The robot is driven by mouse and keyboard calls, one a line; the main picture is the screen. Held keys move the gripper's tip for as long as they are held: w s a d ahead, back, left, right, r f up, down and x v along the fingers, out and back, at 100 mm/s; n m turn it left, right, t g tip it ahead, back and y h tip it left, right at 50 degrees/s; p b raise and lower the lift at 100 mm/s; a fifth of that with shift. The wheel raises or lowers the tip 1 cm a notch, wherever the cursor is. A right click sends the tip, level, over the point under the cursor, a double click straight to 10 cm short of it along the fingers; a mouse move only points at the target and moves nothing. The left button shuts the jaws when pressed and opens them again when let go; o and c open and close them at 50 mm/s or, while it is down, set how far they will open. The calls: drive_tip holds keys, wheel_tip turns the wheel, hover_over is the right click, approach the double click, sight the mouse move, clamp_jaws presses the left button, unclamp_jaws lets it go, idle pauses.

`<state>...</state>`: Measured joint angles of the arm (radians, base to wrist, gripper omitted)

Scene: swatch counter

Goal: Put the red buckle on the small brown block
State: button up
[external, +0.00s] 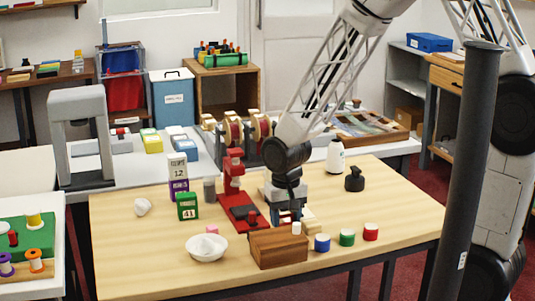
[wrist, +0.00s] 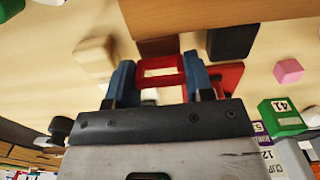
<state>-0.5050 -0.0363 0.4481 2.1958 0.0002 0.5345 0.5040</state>
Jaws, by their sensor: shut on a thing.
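The red buckle (wrist: 163,73), a rectangular frame with an open middle, is between the blue fingers of my gripper (wrist: 159,68) in the wrist view. My gripper is shut on it. In the external view my gripper (external: 287,216) points down just behind the brown wooden block (external: 278,248), and I cannot make out the buckle there. The brown block also shows at the top of the wrist view (wrist: 190,14), just beyond the buckle. I cannot tell the gap between buckle and block, or whether they touch.
A red stand (external: 234,182) with a dark piece on its base is close left of my gripper. Tan blocks (wrist: 94,55) lie nearby. A white bowl (external: 207,248) is left.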

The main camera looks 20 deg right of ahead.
sight(285, 215)
drive_tip(key=shift+f, duration=0.3)
drive_tip(key=o, duration=0.9)
drive_tip(key=shift+r, duration=0.15)
wheel_tip(285, 215, up, 12)
idle(0.5)
idle(0.5)
drive_tip(key=s+d+r+t, duration=0.1)
drive_tip(key=s+d+r, duration=0.1)
drive_tip(key=d+r, duration=0.4)
drive_tip(key=s+d+r, duration=0.3)
drive_tip(key=d+r, duration=0.1)
drive_tip(key=d, duration=0.4)
drive_tip(key=s+d+r+t, duration=0.1)
drive_tip(key=s+d+r, duration=0.5)
drive_tip(key=s+d, duration=0.5)
drive_tip(key=shift+s+d+t, duration=0.3)
drive_tip(key=shift+s+d, duration=0.05)
drive_tip(key=shift+d, duration=0.1)
